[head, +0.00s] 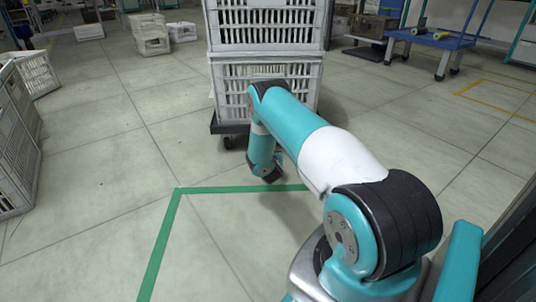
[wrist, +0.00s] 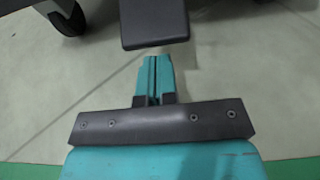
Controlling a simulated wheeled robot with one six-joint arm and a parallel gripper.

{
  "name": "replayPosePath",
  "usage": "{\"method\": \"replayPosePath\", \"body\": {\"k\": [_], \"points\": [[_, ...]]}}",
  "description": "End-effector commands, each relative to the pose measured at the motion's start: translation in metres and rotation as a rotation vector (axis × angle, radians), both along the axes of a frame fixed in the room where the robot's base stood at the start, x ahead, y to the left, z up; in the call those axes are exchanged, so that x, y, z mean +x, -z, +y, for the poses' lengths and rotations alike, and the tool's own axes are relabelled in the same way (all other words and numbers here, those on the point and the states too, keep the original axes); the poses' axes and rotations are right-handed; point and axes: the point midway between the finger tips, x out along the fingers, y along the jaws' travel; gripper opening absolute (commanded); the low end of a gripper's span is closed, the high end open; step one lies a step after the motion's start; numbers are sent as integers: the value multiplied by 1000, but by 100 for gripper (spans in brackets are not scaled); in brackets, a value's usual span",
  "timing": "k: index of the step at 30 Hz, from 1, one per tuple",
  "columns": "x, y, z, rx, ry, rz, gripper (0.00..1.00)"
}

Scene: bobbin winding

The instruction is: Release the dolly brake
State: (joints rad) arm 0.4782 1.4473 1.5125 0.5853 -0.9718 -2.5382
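The dolly (head: 216,127) is a low dark base on wheels under stacked white crates, ahead of me in the head view. In the wrist view, a dark flat pedal-like plate (wrist: 154,24) sticks out from the dolly's edge; it looks like the brake pedal. A black caster wheel (wrist: 67,16) shows to its left. My gripper (wrist: 153,60) has its two teal fingers together with nothing between them. The fingertips point at the plate's near edge and lie just below it in the picture; I cannot tell whether they touch. In the head view my arm hides the pedal.
White crates (head: 266,36) are stacked on the dolly. Green tape (head: 170,228) marks the floor in front of it. More crates stand at the left (head: 15,140), and a blue cart (head: 432,40) is at the back right. The floor left of the dolly is clear.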

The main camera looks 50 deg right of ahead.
Motion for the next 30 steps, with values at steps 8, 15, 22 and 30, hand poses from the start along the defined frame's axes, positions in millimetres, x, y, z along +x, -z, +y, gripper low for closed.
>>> {"method": "replayPosePath", "body": {"k": [8, 15, 22, 30], "points": [[6, -25, -9, -22, 8, -28, 0], [6, -36, -9, -24, 5, -29, 0], [6, -39, -8, -22, 4, -28, 0], [-9, -35, 13, -13, -2, -18, 0]]}}
